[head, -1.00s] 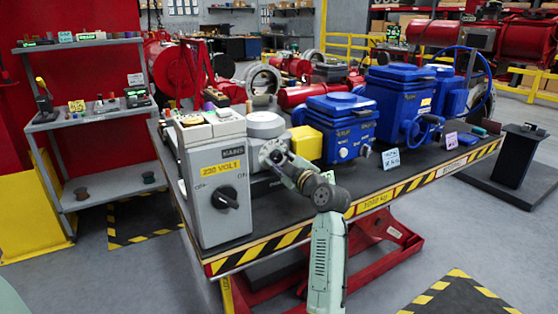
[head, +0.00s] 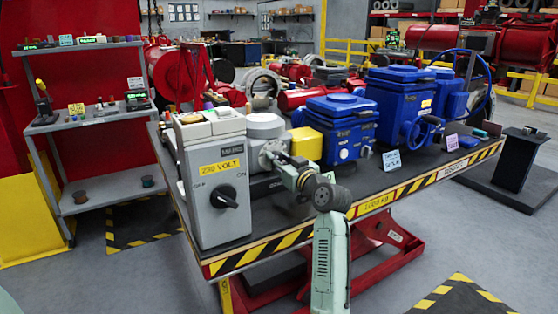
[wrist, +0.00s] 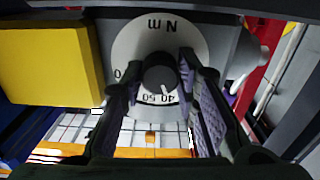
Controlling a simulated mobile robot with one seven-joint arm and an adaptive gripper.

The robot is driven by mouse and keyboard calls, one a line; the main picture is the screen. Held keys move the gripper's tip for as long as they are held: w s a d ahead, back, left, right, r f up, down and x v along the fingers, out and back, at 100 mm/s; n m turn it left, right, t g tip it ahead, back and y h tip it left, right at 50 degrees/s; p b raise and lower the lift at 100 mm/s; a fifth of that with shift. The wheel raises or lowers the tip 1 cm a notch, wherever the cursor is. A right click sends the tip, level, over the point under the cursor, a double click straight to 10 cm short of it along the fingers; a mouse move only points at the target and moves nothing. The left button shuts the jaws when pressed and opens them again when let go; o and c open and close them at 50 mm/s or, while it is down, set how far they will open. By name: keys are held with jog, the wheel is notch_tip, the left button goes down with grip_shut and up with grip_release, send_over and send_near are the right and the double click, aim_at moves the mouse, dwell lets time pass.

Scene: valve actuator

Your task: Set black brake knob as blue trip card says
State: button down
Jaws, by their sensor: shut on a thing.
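In the wrist view my gripper (wrist: 155,72) is shut on the black brake knob (wrist: 159,79), with one purple-padded finger on each side. The knob sits at the middle of a white dial (wrist: 133,42) that reads upside down, with "N m" and numbers including 40 and 50. A light mark on the knob points down toward the stretch between 50 and 40. In the head view my gripper (head: 271,154) is at the grey motor unit (head: 266,125), and the knob is hidden. The blue trip card (head: 391,162) stands on the bench's front part; its writing is too small to read surely.
A grey 230 volt switch box (head: 213,190) stands left of my gripper. A yellow block (head: 307,146) is close on its right, and it also fills the left of the wrist view (wrist: 50,65). Blue actuators (head: 342,130) and a purple card (head: 450,142) are further right.

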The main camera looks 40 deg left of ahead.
jog(key=shift+m+p, duration=1.2)
jog(key=shift+m, duration=2.6)
jog(key=c, duration=1.2)
grip_release()
jog(key=shift+c, duration=0.2)
jog(key=v, duration=1.2)
